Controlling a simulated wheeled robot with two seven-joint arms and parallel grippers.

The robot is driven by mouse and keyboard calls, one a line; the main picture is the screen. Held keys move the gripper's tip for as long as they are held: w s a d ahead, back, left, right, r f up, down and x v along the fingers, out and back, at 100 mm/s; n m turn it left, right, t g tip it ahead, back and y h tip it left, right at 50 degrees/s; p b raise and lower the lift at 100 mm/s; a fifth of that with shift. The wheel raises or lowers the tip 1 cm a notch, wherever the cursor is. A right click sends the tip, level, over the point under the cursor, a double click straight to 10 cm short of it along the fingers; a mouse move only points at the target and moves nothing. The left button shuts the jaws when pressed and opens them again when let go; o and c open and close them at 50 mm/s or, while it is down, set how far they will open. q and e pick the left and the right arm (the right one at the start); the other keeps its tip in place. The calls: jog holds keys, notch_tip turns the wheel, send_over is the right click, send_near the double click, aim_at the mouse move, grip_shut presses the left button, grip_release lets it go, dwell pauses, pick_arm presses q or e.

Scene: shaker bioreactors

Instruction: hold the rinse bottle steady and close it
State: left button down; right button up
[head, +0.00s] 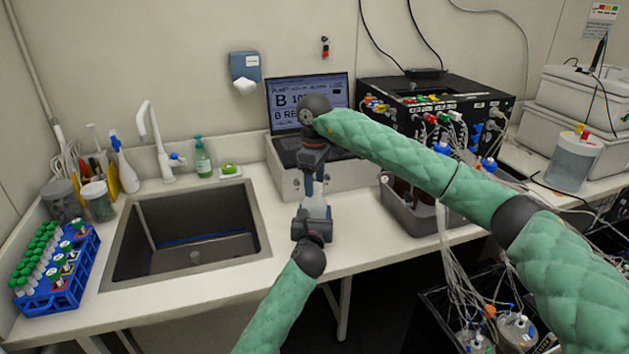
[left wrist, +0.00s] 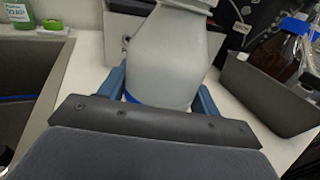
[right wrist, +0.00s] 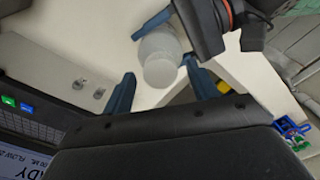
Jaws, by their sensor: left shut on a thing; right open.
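The rinse bottle (left wrist: 172,60) is translucent white with a blue band low on its body. In the left wrist view it stands between the blue fingers of my left gripper (left wrist: 162,92), which is shut on it. The right wrist view shows the bottle's round pale top (right wrist: 160,68) from above. My right gripper (right wrist: 163,88) is open, with one finger to each side of that top and apart from it. In the head view my right gripper (head: 314,172) points down above my left gripper (head: 310,200); the bottle is mostly hidden there. I cannot tell whether a cap is seated.
A sink (head: 190,235) lies left of the grippers. A laptop (head: 305,105) on a white box stands behind them. A grey tray (head: 425,215) with brown bottles is to the right. A blue tube rack (head: 62,285) is at the far left. Cables hang from the black unit (head: 440,95).

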jog(key=shift+r, duration=2.2)
jog(key=shift+c, duration=0.5)
